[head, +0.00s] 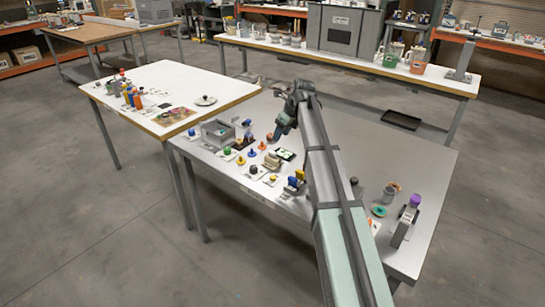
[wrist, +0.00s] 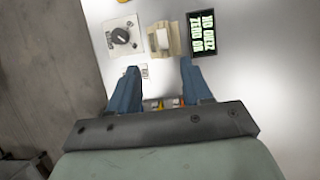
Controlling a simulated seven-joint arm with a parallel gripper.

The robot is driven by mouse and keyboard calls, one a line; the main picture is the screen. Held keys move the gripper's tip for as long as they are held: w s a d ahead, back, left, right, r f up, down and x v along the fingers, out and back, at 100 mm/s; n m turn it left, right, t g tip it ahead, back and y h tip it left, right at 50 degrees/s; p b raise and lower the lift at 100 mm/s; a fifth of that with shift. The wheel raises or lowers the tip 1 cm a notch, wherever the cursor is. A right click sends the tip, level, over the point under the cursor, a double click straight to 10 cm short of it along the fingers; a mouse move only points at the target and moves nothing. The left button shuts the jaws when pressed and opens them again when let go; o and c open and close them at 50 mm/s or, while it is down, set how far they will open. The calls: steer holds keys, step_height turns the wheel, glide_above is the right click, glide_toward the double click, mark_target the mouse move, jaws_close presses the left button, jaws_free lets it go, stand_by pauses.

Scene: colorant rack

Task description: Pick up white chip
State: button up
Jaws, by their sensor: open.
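A small white piece (wrist: 162,39) sits in a beige holder (wrist: 174,46) at the top middle of the wrist view. It may be the white chip, but I cannot be sure. The beige holder also shows on the grey table in the head view (head: 272,160). My gripper (wrist: 158,70) is open, its two blue fingers apart with the holder beyond their tips, between them in the picture. In the head view my gripper (head: 282,130) hangs above the table, behind the holder. I see nothing gripped.
A black screen with green-white text (wrist: 202,33) is right of the holder; a plate with a dark knob (wrist: 122,37) is left. Several coloured knobs and buttons crowd the left of the table (head: 345,140). A grey box (head: 216,134) stands at its left edge.

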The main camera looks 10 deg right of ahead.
glide_above(273, 152)
steer(key=s+d, duration=0.1)
steer(key=s, duration=0.1)
step_height(273, 152, down, 6)
steer(key=shift+w+d+r, duration=0.15)
steer(key=shift+r, duration=0.05)
steer(key=shift+x, duration=2.6)
steer(key=shift+w+d, duration=0.15)
steer(key=shift+c, duration=0.5)
jaws_close()
